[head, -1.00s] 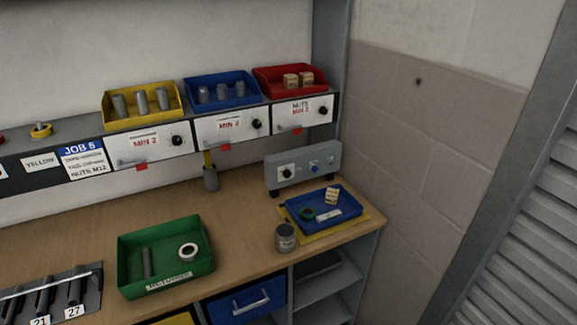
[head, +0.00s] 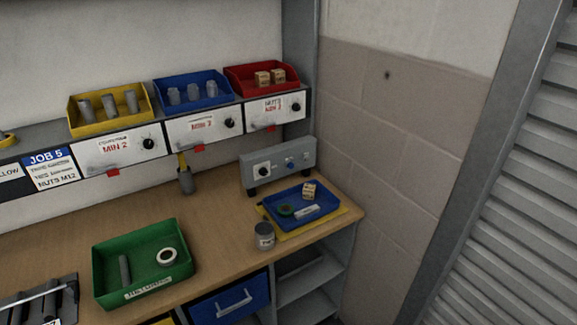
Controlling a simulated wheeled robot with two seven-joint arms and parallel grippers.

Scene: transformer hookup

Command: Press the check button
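A grey control box (head: 278,164) stands at the back right of the workbench, against the shelf upright. Its front face carries a black knob on a white plate (head: 263,172), a blue round button (head: 290,164) in the middle and a small item to its right that is too small to make out. I cannot read any label that tells which one is the check button. Neither of my grippers shows in the head view.
A blue tray (head: 271,210) with small items lies on a yellow mat before the box. A grey can (head: 264,236) stands beside it. A green tray (head: 98,262) sits left on the bench (head: 215,220). Yellow, blue and red bins line the shelf above. A wall closes the right side.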

